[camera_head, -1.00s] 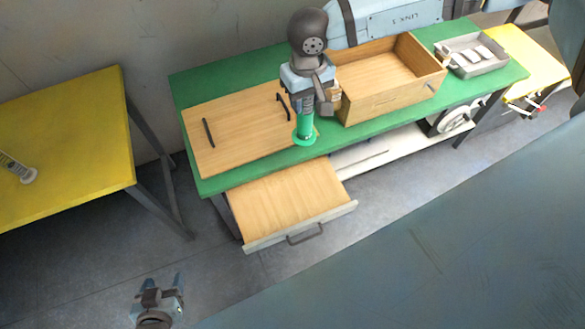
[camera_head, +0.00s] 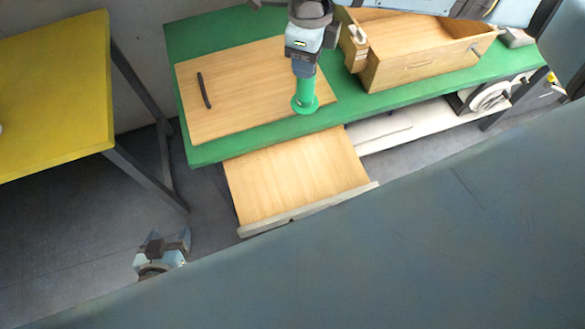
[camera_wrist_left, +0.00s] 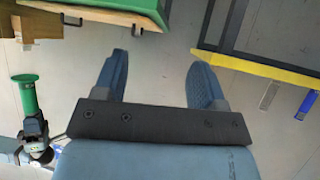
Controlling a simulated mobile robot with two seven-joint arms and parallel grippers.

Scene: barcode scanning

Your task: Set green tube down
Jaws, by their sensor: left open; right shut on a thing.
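The green tube (camera_head: 304,98) has a wide round flange at its lower end. My right gripper (camera_head: 304,72) is shut on its upper part and holds it upright. In the head view the tube overlaps the right part of the wooden board (camera_head: 235,95); I cannot tell whether it touches. The left wrist view also shows the green tube (camera_wrist_left: 27,98), with my right gripper (camera_wrist_left: 34,128) on it, at the left edge. My left gripper (camera_head: 168,242) is open and empty, low over the floor. Its two spread fingers show in the left wrist view (camera_wrist_left: 160,75).
The board lies on a green table (camera_head: 205,40). A wooden box (camera_head: 420,60) stands to the right. An open drawer (camera_head: 290,180) sticks out below the table front. A yellow table (camera_head: 55,90) stands at the left, with floor between the tables.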

